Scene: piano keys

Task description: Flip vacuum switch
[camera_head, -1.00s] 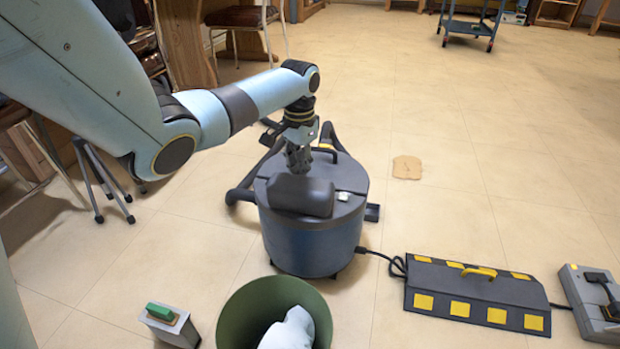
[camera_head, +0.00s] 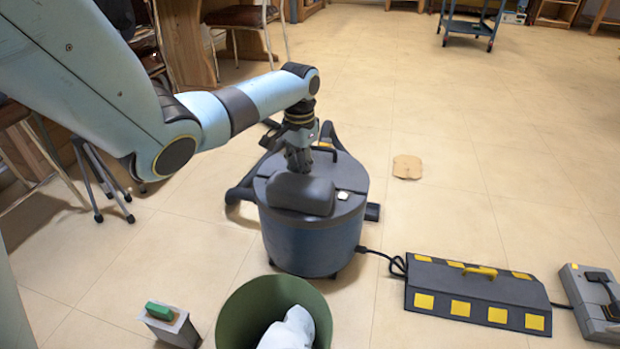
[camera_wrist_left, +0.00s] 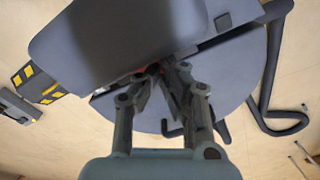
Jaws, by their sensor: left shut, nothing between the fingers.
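The vacuum (camera_head: 310,240) is a dark blue-grey canister with a round lid, standing upright on the floor. A dark rounded housing (camera_head: 300,193) rises from its lid and fills the upper left of the wrist view (camera_wrist_left: 110,35). My left gripper (camera_head: 299,163) points down at the far side of this housing. Its shut, empty fingertips show in the wrist view (camera_wrist_left: 163,75), close against the housing's edge. A bit of red (camera_wrist_left: 137,72) shows beside the fingertips; the switch itself is mostly hidden. A small white patch (camera_head: 343,196) sits on the lid. My right gripper is out of view.
A black hose curls around the vacuum's left side. In front are a green bin (camera_head: 235,310) with white contents and a box with a green top (camera_head: 160,311). A black-yellow cable ramp (camera_head: 478,292) lies right. A tan patch (camera_head: 407,167) lies on open floor.

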